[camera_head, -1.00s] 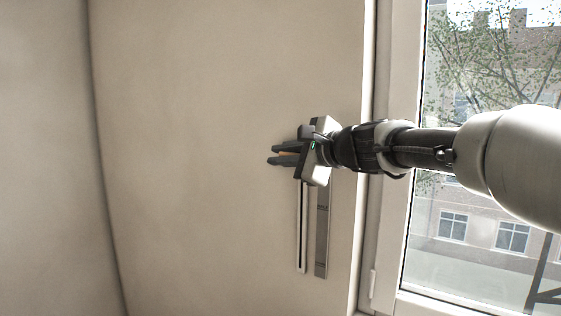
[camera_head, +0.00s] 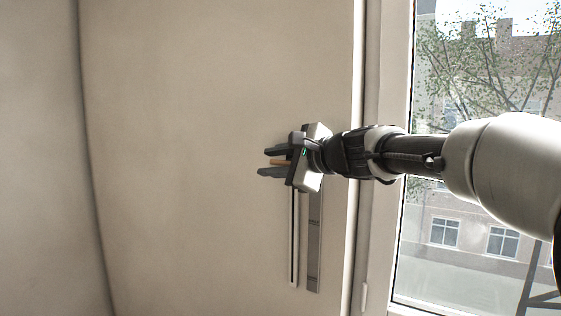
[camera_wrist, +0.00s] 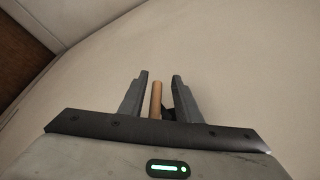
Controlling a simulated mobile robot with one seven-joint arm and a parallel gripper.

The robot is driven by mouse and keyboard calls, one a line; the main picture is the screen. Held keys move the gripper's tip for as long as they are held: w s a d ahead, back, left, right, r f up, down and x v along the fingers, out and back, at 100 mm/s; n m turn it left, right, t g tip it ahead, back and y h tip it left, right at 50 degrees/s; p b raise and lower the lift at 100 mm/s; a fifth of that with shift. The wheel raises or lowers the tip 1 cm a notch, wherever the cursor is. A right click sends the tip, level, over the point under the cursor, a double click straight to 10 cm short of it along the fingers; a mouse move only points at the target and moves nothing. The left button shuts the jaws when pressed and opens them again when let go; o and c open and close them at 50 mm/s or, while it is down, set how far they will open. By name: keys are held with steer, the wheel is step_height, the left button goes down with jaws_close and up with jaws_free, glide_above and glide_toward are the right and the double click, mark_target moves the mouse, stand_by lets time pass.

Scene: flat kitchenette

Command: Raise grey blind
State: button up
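My gripper (camera_head: 270,161) is beside the wall at the upper end of the visible part of a thin vertical rail (camera_head: 294,240). Its two dark fingers are apart. A small orange-brown wooden peg (camera_head: 279,162) lies between them. In the wrist view, the peg (camera_wrist: 156,100) stands nearer the left finger, with a gap to the right finger, so it is not clamped. A grey strip (camera_head: 314,245) runs parallel to the rail on its right. My gripper hides the rail's upper part. I cannot make out a grey blind over the visible window glass (camera_head: 480,80).
The beige wall (camera_head: 190,160) left of my gripper is bare and clear. The window frame (camera_head: 383,90) stands to the right, behind my arm. A dark brown surface (camera_wrist: 20,55) shows at the wrist view's upper left.

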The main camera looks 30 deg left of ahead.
steer(key=b+v, duration=0.2)
steer(key=v, duration=1.5)
steer(key=shift+d+b, duration=0.15)
steer(key=shift+b, duration=0.2)
steer(key=shift+s, duration=0.1)
